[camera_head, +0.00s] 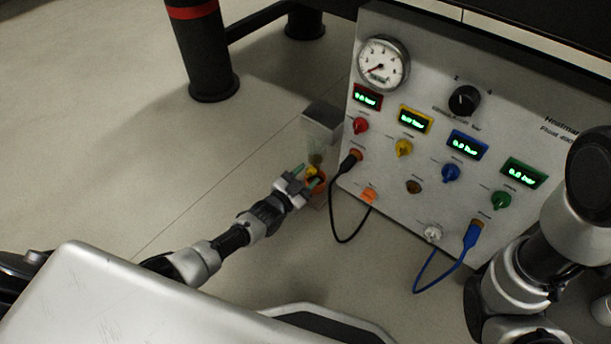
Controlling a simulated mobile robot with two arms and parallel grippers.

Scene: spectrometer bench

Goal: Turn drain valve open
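My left gripper (305,177) reaches in from the left, low beside the panel's left edge. Its two green-tipped fingers stand apart. A small yellow part (312,171), possibly the drain valve's handle, shows at the fingertips. Whether the fingers touch it cannot be told. An orange ring-like part (317,189) lies just below and is partly hidden by the gripper. Above is a cloudy see-through bowl (316,152) under a grey box (322,120). No label marks the valve. My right arm shows at the right edge, but its gripper is out of sight.
The instrument panel (400,215) carries a round gauge (383,63), coloured knobs and lit displays. A black cable (336,230) and a blue cable (433,268) loop in front of it. A dark post (205,50) stands behind. The floor at left is clear.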

